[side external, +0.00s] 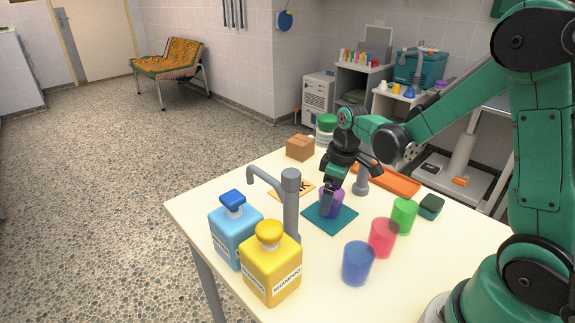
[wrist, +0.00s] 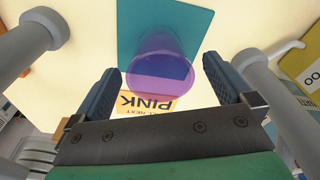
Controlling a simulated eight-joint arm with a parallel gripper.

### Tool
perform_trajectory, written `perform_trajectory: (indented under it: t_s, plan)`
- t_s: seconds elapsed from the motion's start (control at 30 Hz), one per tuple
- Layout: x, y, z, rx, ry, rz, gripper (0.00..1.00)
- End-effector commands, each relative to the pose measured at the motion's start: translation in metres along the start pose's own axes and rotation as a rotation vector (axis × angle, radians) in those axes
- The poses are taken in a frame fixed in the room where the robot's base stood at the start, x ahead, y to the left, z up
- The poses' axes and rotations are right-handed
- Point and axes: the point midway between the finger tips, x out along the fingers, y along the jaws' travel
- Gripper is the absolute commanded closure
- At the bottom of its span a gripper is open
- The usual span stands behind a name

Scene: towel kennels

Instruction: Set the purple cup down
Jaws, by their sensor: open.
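The purple cup (side external: 331,203) stands upright on the teal square mat (side external: 345,221) on the table. My gripper (side external: 334,186) is over the mat at the cup and hides part of it. In the wrist view the translucent purple cup (wrist: 161,72) shows between my two open fingers, with a gap on each side. The teal mat (wrist: 190,22) lies beneath it there. A card reading "PINK" (wrist: 148,105) lies beyond the cup; it also shows beside the mat in the side view (side external: 283,198).
Blue (side external: 358,263), red (side external: 382,238) and green (side external: 403,216) cups stand right of the mat. A grey tap-like post (side external: 291,205), a blue bottle (side external: 235,235) and a yellow shampoo bottle (side external: 270,267) stand left. An orange tray (side external: 393,182) and brown box (side external: 300,148) lie behind.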

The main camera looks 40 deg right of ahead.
Motion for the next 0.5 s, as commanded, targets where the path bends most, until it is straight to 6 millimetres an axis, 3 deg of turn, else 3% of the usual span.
perform_trajectory:
  t_s: [0.17,0.5]
  plan:
    - [-0.022,0.0,0.0,0.001,0.0,0.0,0.0]
    - [-0.086,0.0,0.0,0.0,0.0,0.0,0.0]
